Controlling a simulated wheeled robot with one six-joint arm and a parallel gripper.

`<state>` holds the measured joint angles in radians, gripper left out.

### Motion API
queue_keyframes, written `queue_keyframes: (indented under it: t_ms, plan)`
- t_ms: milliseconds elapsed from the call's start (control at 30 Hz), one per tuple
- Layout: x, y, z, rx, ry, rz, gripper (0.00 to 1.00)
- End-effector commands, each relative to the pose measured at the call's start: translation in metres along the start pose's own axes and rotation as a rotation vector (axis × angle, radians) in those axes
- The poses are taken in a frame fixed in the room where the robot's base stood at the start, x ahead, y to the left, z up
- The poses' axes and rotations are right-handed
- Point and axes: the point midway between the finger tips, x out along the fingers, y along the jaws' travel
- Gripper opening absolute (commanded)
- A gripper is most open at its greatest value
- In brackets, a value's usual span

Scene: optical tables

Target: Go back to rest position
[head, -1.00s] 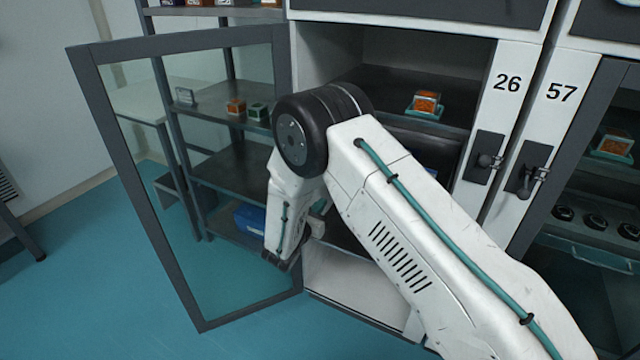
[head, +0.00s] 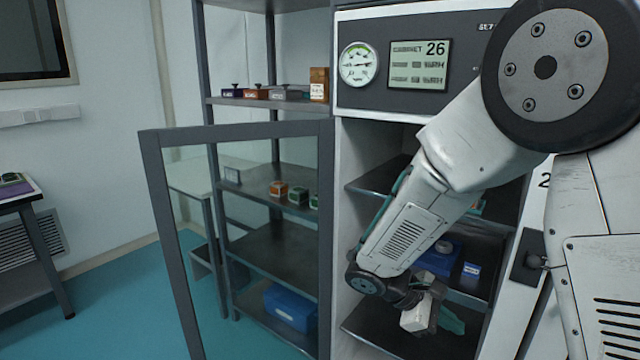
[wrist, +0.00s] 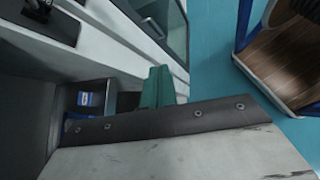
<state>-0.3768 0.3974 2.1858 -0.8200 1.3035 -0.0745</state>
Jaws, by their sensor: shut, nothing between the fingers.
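My gripper (head: 450,322) hangs low at the front of open cabinet 26, near its lower shelf. Its teal fingers are together with nothing seen between them. In the wrist view the teal fingertips (wrist: 158,88) point past the cabinet front, with the shelf interior to their left. My arm folds down from the upper right and hides part of the cabinet's middle. The glass door (head: 240,240) of the cabinet stands swung open to the left.
A blue box (head: 440,258) and a small blue-and-white box (head: 471,270) sit on a cabinet shelf behind my arm. A rack (head: 275,245) stands behind the door. Floor at left is clear.

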Motion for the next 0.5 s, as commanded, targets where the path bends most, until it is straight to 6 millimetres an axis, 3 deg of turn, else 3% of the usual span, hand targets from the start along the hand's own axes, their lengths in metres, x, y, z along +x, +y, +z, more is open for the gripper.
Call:
queue_keyframes:
  t_ms: [33, 200, 500]
  plan:
    - [-0.003, -0.008, 0.023, 0.068, 0.035, -0.067, 0.00]
    - [-0.012, -0.042, 0.078, 0.268, 0.146, -0.285, 0.00]
    - [-0.035, -0.100, 0.150, 0.588, 0.371, -0.604, 0.00]
